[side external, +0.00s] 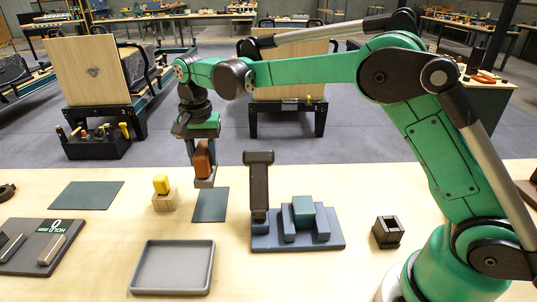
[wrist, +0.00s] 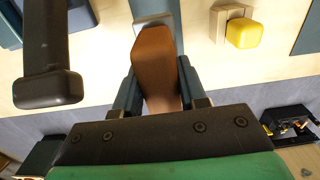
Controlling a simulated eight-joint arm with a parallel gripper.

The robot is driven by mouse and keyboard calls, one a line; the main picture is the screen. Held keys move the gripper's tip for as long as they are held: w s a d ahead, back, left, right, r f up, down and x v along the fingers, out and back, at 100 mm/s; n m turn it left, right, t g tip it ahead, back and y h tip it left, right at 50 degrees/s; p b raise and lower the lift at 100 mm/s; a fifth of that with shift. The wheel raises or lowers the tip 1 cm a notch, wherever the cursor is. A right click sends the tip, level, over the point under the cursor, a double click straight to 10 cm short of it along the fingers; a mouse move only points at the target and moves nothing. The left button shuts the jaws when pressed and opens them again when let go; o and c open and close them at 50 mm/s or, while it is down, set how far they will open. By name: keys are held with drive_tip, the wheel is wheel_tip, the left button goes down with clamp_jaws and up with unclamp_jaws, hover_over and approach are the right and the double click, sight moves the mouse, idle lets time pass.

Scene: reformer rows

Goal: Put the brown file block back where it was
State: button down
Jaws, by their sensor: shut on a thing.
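The brown file block (side external: 202,158) is held upright in my gripper (side external: 203,172), in the air above the table. In the wrist view the brown block (wrist: 157,75) sits between the two dark fingers of my gripper (wrist: 157,95), which are shut on its sides. A dark green mat (side external: 210,205) lies on the table close below and right of the block in the side view. The block's original place is not marked in the pictures.
A tall dark post (side external: 259,188) stands right of my gripper, by a blue stepped block (side external: 325,240). A yellow block (side external: 161,184) on a wooden base (side external: 165,202) is left. A grey tray (side external: 147,289), black box (side external: 387,232), another mat (side external: 86,195) and "HOLD" board (side external: 20,262) surround clear table.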

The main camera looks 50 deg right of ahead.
wheel_tip(320, 180, down, 7)
drive_tip(key=shift+f, duration=0.1)
idle(0.4)
drive_tip(key=shift+c, duration=2.4)
unclamp_jaws()
drive_tip(key=shift+f, duration=0.1)
